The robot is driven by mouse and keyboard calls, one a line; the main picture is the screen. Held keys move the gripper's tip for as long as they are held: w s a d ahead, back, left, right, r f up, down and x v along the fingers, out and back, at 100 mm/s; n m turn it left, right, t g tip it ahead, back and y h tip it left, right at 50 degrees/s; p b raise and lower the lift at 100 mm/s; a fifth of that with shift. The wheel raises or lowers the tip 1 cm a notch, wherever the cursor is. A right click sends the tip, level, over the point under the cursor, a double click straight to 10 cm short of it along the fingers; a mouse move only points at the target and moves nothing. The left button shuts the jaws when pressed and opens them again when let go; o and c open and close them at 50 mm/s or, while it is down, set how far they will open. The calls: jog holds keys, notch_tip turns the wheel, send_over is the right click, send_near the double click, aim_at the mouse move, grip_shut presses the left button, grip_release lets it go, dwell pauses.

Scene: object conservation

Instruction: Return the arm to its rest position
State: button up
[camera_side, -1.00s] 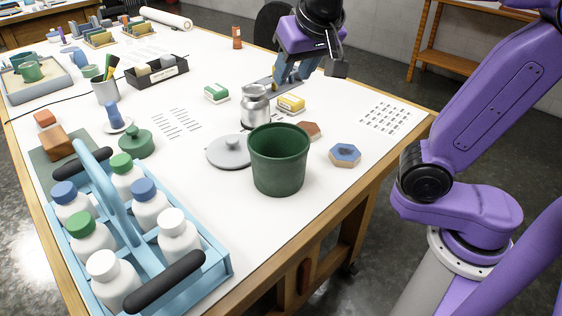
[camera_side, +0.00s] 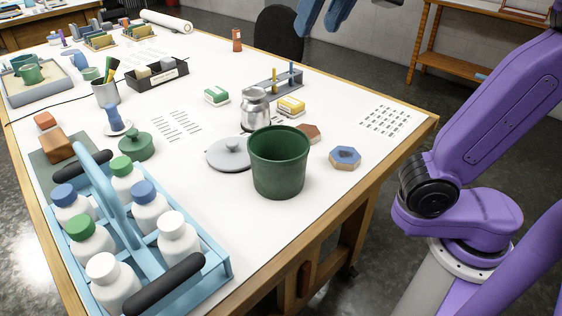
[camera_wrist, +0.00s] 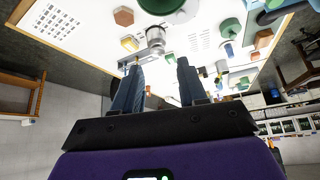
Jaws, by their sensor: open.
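My gripper (camera_side: 322,18) is at the top edge of the side view, raised above the table's far right side, with only its blue fingers showing. In the wrist view my gripper (camera_wrist: 156,85) shows two blue fingers spread apart with nothing between them. The white table (camera_side: 230,255) lies below it. A grey rack (camera_side: 262,86) with upright pegs stands on the table below and left of the gripper, clear of it. The rack also shows in the wrist view (camera_wrist: 140,54), beyond the left fingertip.
A green pot (camera_side: 279,165), a metal jar (camera_side: 255,108), a grey lid (camera_side: 229,153) and a hexagonal block (camera_side: 345,157) stand mid-table. A blue bottle carrier (camera_side: 222,268) is front left. A black chair (camera_side: 280,38) and a wooden shelf (camera_side: 455,62) are behind the table.

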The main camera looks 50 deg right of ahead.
notch_tip(320, 180, down, 14)
jog(key=n+g+y, duration=0.2)
jog(key=n+g, duration=0.1)
jog(key=n, duration=0.6)
jog(key=s+d+f+n+g, duration=0.1)
jog(key=s+d+f+n, duration=0.2)
jog(key=s+f, duration=0.3)
jog(key=s+d+f+n+g, duration=0.2)
jog(key=s+d+f+n, duration=0.2)
jog(key=s+f, duration=0.3)
jog(key=shift+s+d, duration=0.35)
jog(key=shift+s, duration=0.2)
